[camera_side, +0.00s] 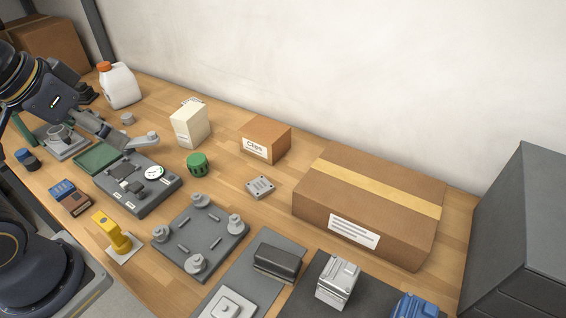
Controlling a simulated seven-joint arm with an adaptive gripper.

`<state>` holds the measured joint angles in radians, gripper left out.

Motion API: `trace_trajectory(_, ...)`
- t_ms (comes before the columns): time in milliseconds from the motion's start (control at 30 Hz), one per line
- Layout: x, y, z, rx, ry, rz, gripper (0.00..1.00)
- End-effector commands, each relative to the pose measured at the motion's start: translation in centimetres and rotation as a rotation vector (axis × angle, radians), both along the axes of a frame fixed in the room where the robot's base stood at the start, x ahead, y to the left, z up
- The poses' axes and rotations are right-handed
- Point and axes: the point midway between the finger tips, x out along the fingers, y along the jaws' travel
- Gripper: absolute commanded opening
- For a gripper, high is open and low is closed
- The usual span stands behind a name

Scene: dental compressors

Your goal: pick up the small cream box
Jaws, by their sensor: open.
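The small cream box (190,125) stands upright on the wooden bench, behind the green knob and left of the brown Clips box. It has a small label low on its front, and nothing is touching it. My gripper (108,132) reaches in from the left, over the green tray and the back of the grey gauge plate. It is open and appears empty. It is to the left of the cream box and apart from it. Its fingertips are small and hard to separate from the grey parts behind.
A green knob (197,164) stands in front of the cream box, and the Clips box (265,139) is to its right. A white jug (119,85) stands behind left. The gauge plate (140,185) and a large carton (369,205) flank the middle. The wall runs close behind.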

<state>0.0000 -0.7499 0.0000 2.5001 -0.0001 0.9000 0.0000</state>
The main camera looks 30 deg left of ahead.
Motion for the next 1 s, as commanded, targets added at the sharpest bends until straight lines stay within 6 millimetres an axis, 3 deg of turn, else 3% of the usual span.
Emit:
trace_trajectory(233,0.0,0.0,0.0,0.000,0.000,0.000,0.93)
trace_trajectory(567,0.0,0.0,0.0,0.004,-0.002,-0.008,0.94)
trace_trajectory(633,0.8,-0.1,0.9,0.017,-0.039,-0.038,0.94)
trace_trajectory(767,5.0,-0.1,4.7,0.052,-0.123,-0.087,0.94)
trace_trajectory(833,8.1,0.5,6.1,0.069,-0.135,-0.089,0.94)
trace_trajectory(1000,16.8,4.3,6.5,0.094,-0.117,-0.053,0.94)
